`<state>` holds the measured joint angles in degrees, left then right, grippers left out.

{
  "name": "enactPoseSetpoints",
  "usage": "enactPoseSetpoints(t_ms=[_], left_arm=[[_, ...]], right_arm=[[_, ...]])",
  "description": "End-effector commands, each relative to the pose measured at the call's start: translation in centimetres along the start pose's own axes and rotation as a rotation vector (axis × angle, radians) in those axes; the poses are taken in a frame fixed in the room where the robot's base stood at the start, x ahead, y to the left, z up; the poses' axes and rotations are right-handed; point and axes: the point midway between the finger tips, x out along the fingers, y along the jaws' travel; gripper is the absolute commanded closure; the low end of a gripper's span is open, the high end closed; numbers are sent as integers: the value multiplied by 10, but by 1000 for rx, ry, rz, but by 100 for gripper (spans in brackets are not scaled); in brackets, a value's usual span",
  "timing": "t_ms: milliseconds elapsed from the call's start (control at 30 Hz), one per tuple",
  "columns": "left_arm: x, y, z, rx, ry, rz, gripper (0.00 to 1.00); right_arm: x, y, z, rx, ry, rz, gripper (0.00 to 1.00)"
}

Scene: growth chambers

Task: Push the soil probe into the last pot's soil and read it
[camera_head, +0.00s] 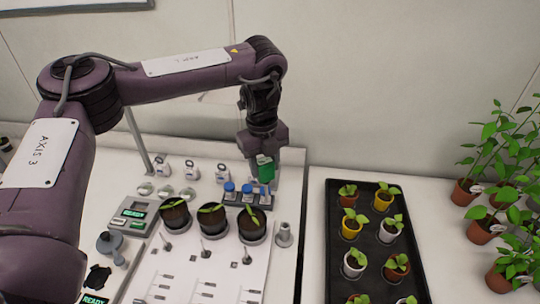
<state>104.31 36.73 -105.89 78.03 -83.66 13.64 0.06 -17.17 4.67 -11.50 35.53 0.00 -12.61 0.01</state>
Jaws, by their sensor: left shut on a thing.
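My left gripper (264,152) hangs down at the back of the bench, shut on a green-bodied object (265,170) that looks like the soil probe. It is held above and behind the rightmost dark pot (252,228); its lower tip cannot be made out. That pot stands at the right end of a row with a middle pot (211,223) and a left pot (175,218). Each holds dark soil and a green seedling. My right gripper is not in view.
A rack with blue-capped vials (229,188) stands just behind the pots, close below the held object. A grey metal holder (284,236) stands right of the row. A black tray (341,264) of potted seedlings lies farther right, with taller plants (482,230) beyond.

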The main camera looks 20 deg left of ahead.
Motion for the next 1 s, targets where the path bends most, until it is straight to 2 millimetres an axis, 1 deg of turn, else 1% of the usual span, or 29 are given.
enactPoseSetpoints(t_ms=[33, 300, 500, 600, 700, 867, 1000], left_arm=[[-2, 2, 2, 86, 3, 2, 87], [6, 14, 15, 610, -1, 13, 87], [12, 24, 23, 928, -3, 25, 87], [15, 27, 26, 1034, -2, 30, 87], [16, 29, 27, 1099, -2, 34, 87], [21, 30, 28, 1134, -1, 35, 87], [28, 31, 28, 1133, -2, 35, 87]], right_arm=[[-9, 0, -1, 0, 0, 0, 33], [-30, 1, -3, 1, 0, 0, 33], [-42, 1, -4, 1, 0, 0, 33], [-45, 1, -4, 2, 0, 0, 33], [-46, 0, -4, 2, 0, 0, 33], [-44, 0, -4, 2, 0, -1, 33], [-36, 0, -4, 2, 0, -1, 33]])
